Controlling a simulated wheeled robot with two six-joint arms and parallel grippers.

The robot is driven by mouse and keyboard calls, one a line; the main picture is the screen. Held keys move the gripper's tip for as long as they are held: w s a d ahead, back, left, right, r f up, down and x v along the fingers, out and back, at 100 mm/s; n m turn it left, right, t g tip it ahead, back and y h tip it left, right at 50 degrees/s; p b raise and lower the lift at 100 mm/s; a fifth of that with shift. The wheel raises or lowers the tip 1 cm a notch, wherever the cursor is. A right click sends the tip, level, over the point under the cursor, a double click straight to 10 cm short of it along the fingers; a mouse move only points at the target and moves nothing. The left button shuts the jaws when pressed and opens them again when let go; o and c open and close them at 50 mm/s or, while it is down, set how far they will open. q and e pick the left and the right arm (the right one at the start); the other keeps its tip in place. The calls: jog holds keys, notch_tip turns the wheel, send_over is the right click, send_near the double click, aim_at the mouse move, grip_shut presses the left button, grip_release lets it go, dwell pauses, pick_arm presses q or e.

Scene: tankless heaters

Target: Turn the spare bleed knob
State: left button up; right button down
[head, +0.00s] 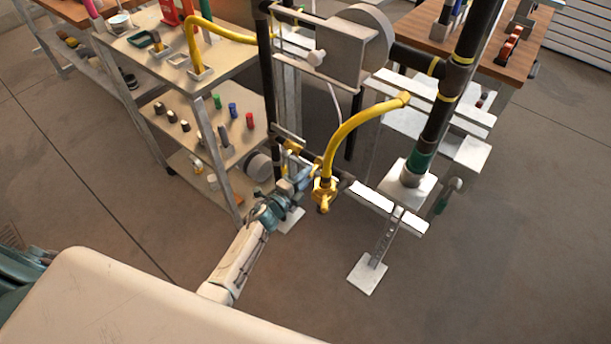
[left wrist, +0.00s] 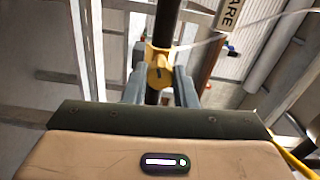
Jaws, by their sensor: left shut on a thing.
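In the left wrist view, a yellow bleed knob (left wrist: 158,72) sits on a black pipe (left wrist: 167,25). The two grey fingers of my left gripper (left wrist: 160,88) stand on either side of it and are shut on it. A white tag ending in "ARE" (left wrist: 230,14) hangs beside the pipe. In the head view, my left gripper (head: 303,178) reaches the lower part of the pipe frame, left of a yellow valve fitting (head: 323,192). The held knob is mostly hidden there by the gripper. My right gripper is not in view.
A curved yellow hose (head: 345,130) rises from the fitting, close to my gripper. A thick black pipe (head: 440,118) stands to the right. A shelf cart (head: 215,140) with small parts stands at left. The floor (head: 500,260) at right is clear.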

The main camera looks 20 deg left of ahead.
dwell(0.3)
pick_arm(q)
jog(key=o, duration=1)
jog(key=v, duration=1.1)
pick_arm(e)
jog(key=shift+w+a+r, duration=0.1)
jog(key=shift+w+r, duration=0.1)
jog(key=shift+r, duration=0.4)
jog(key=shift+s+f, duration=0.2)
